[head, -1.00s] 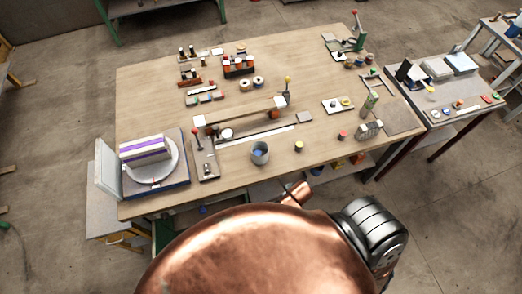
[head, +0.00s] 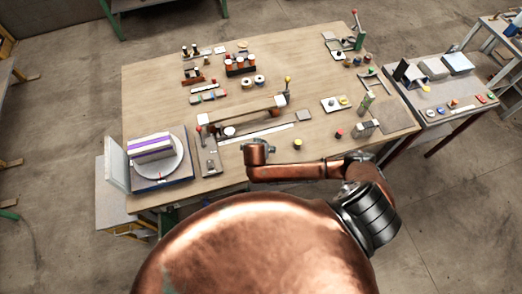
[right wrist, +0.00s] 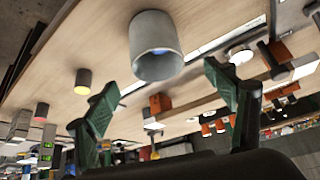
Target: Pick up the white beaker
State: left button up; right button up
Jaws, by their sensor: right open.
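In the head view the right fingers are hidden behind the copper arm. My left gripper is in neither view.
A lever fixture (head: 208,155) and a device with a round plate (head: 158,158) are to the left. A long rail fixture (head: 245,112) lies behind.

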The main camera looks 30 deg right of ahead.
jog(key=x, duration=0.5)
jog(key=p+x, duration=0.1)
jog(key=x, duration=0.1)
jog(key=shift+s+d+f, duration=0.15)
jog(key=shift+d+f, duration=0.05)
jog(key=shift+f, duration=0.15)
jog(key=shift+c, duration=0.4)
jog(key=shift+r, duration=0.1)
jog(key=c, duration=1.4)
